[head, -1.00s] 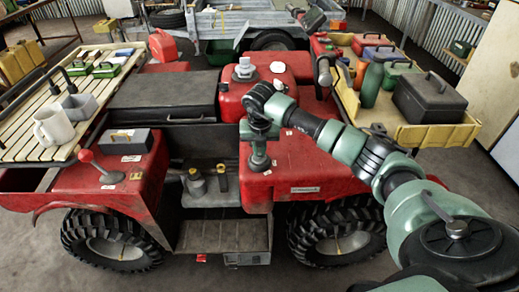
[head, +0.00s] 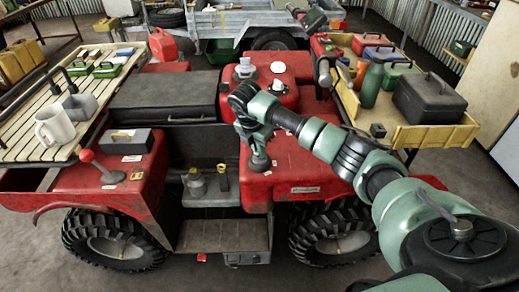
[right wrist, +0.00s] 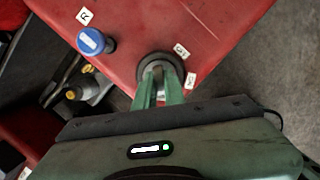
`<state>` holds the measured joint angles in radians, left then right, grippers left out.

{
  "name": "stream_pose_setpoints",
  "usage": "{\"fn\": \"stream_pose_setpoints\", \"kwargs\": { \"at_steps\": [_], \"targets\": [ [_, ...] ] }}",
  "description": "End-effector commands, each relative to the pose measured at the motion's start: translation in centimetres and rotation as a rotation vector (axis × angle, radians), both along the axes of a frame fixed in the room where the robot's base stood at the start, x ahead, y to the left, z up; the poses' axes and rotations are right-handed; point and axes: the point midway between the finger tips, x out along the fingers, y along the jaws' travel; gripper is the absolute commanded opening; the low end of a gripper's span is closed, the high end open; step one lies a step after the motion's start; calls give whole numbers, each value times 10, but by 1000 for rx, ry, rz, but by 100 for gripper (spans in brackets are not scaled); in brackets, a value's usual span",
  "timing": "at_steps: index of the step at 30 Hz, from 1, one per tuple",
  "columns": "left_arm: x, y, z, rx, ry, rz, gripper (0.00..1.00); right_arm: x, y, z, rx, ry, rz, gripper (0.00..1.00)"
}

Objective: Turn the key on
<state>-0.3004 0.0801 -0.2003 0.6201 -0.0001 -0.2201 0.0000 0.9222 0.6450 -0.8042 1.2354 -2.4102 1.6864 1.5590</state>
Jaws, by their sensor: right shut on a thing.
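The key sits in a round dark ignition switch (right wrist: 160,64) on the red fender of the quad (head: 305,165). Two small labels lie beside the switch, one reading OFF (right wrist: 181,50) and another (right wrist: 190,80) hard to read. My right gripper (right wrist: 160,78) is shut on the key at the switch, and its fingers hide most of it. In the head view the right gripper (head: 260,161) points down onto the fender, and the key is hidden there. My left gripper is in no view.
A blue knob (right wrist: 92,41) with an R label stands beside the switch. A yellow tray (head: 435,137) with a dark case (head: 430,97) is at the right, and a slatted rack (head: 30,140) at the left.

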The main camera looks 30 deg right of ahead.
Motion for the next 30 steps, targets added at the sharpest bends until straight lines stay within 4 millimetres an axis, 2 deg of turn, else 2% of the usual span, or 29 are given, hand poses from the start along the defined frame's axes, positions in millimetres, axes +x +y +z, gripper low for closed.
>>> {"fn": "stream_pose_setpoints", "kwargs": {
  "at_steps": [4, 12, 18, 24, 25, 26, 27, 30],
  "targets": [
    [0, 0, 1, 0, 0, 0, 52, -1, -2, -1, -5, 5, -148, 0],
    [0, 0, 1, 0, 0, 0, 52, -1, -2, -1, -5, 5, -172, 0],
    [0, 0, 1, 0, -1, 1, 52, -2, -2, -1, -5, 7, -365, 0],
    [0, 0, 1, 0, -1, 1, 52, -2, -2, -2, -5, 7, -381, 0],
    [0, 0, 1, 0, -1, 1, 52, -2, -2, -2, -5, 7, -381, 19],
    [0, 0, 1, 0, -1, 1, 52, -2, -2, -2, -5, 7, -380, 27],
    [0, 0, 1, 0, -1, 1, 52, -2, -2, -2, -5, 6, -380, 31],
    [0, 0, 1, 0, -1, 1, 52, -2, -2, -1, -4, 5, -378, 31]
  ]
}}
